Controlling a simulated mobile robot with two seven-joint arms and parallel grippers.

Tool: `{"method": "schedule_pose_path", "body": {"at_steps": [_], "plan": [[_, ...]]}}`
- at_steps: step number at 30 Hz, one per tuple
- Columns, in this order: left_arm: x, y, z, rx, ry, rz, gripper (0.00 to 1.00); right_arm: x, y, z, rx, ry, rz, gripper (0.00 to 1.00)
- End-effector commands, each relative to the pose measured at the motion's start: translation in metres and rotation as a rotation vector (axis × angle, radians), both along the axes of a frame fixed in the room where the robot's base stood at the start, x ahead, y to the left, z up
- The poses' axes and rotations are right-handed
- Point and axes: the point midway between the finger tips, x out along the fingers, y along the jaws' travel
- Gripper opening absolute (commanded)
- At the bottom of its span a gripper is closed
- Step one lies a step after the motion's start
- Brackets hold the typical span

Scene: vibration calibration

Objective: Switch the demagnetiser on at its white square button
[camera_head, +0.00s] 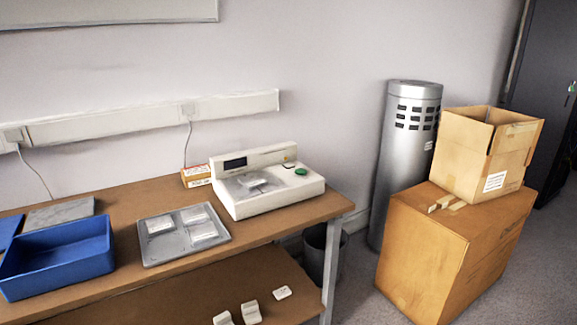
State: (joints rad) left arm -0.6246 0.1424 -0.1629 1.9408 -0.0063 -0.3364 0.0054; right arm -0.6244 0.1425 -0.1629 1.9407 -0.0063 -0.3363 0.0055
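A white bench machine (270,205), which looks like the demagnetiser, stands at the right end of the wooden table (125,204). It has a dark display on its raised back panel and a grey plate on top with a small pale item on it. A round green button (301,171) sits at the plate's right. A small light square (289,164) with a dark edge lies just behind the green button; it is too small to tell whether it is the white square button. Neither of my grippers is in view.
A grey tray (151,254) with several pale packets and a blue bin (58,268) are left of the machine. A small box (195,176) sits behind it. White pieces (282,293) lie on the lower shelf. Cardboard boxes (423,250) and a silver cylinder (399,160) stand right.

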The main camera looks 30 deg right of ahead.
Motion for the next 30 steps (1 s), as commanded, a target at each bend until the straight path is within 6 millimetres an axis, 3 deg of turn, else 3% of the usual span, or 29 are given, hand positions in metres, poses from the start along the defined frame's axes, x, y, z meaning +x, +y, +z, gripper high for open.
{"method": "schedule_pose_path", "body": {"at_steps": [13,30], "plan": [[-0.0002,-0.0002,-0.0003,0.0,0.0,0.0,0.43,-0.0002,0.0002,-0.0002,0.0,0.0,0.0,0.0],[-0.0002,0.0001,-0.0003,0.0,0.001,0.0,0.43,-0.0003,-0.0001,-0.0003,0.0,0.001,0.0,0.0]]}}
